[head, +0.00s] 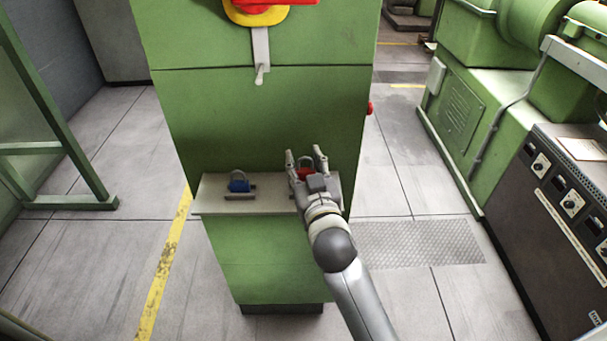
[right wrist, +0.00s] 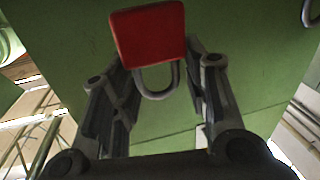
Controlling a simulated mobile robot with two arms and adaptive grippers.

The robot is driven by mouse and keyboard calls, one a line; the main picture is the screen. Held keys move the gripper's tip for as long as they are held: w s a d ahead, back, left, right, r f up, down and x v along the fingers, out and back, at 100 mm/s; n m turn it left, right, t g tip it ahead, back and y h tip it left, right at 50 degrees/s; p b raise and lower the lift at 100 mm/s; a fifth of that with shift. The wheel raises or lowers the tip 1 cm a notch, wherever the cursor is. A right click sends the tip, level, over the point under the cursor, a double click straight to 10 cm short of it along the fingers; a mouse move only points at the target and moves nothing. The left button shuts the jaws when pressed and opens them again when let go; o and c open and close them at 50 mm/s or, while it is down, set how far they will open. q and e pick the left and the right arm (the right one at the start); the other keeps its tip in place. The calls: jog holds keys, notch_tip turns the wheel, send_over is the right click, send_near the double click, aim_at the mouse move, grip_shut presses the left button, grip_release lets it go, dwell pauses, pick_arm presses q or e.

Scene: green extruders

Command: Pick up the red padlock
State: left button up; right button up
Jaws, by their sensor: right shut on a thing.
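The red padlock (head: 305,174) is at the right end of a small pale shelf (head: 270,200) on the green cabinet, partly hidden by my right gripper (head: 304,152). In the right wrist view the padlock's red body (right wrist: 148,36) and grey shackle (right wrist: 157,92) show, with the shackle pointing toward the palm. The fingers of my right gripper (right wrist: 163,75) are on either side of it, shut on the padlock. I cannot tell whether the padlock still touches the shelf. My left gripper is not in view.
A blue padlock (head: 239,183) stands on the left part of the shelf. A red and yellow switch handle (head: 258,12) is higher on the green cabinet (head: 260,110). A control panel (head: 565,200) and green machinery (head: 470,110) stand at right. The floor on both sides is clear.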

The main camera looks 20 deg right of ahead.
jog(key=s+d+r+p, duration=0.2)
jog(key=s+r, duration=0.2)
jog(key=s, duration=0.2)
jog(key=s+d+r+p, duration=0.2)
jog(key=s+r, duration=0.3)
jog(key=s, duration=0.1)
jog(key=shift+s+d+r, duration=0.15)
jog(key=shift+s+d, duration=0.1)
jog(key=shift+s, duration=0.15)
jog(key=shift+s, duration=0.1)
